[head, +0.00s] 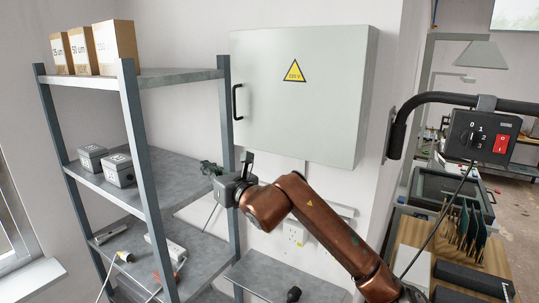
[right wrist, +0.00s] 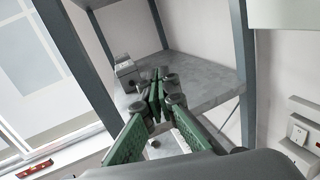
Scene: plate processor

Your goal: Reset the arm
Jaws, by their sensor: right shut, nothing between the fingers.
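My right arm, copper-brown, comes in from the lower right of the head view and reaches toward the metal shelf unit. My right gripper (head: 211,168) is at the shelf's right post, at about middle-shelf height. In the right wrist view its green fingers (right wrist: 158,95) are shut with nothing between them. The fingers point toward the shelf, with its grey boards beyond them. My left gripper is not in view.
The shelf unit (head: 136,150) holds cardboard boxes (head: 95,48) on top and small grey boxes (head: 105,165) on the middle board. A closed electrical cabinet (head: 300,110) hangs on the wall above my arm. A control box (head: 482,135) and wooden bench (head: 415,235) are at the right.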

